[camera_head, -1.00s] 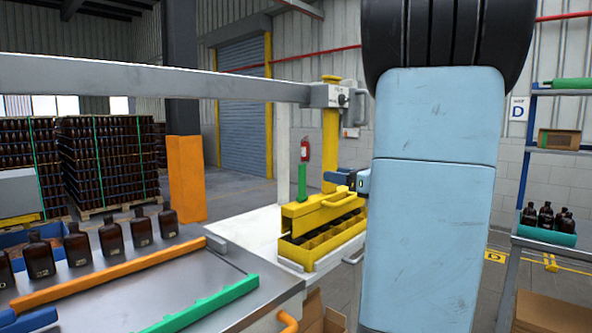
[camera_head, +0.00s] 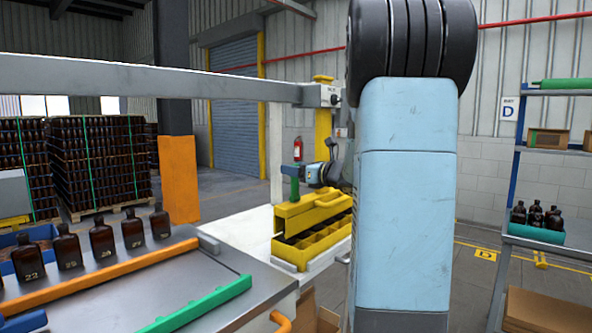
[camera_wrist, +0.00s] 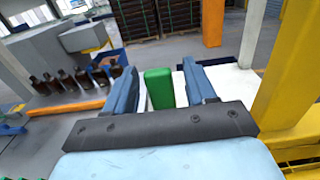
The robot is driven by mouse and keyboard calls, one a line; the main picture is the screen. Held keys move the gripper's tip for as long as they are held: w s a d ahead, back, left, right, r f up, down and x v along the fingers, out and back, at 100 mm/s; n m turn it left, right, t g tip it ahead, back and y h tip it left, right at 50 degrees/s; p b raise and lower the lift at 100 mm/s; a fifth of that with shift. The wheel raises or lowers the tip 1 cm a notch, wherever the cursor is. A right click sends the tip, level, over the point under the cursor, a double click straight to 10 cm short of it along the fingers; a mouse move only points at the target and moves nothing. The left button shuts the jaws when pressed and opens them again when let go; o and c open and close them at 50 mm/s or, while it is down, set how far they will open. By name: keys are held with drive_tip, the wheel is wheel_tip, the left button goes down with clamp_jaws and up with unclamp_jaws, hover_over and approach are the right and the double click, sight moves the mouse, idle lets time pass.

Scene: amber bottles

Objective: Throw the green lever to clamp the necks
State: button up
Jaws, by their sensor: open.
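The green lever (camera_head: 295,188) stands upright at the left end of the yellow clamp bar (camera_head: 312,212), above a yellow divided crate (camera_head: 325,238). My gripper (camera_head: 300,172) is at the lever's upper part, coming from the right. In the wrist view, the open blue fingers of my gripper (camera_wrist: 160,78) stand on either side of the green lever (camera_wrist: 159,90). Gaps show between the lever and both fingers. The crate's contents are mostly hidden by its walls and the bar.
A row of amber bottles (camera_head: 102,240) stands on the metal table at left, behind an orange rail (camera_head: 100,276). A yellow post (camera_head: 323,135) rises behind the clamp. A grey overhead beam (camera_head: 200,88) crosses above. A shelf with bottles (camera_head: 537,232) is at right.

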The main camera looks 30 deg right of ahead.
drive_tip(key=shift+w+a, duration=0.1)
drive_tip(key=shift+w, duration=0.15)
drive_tip(key=shift+c, duration=0.4)
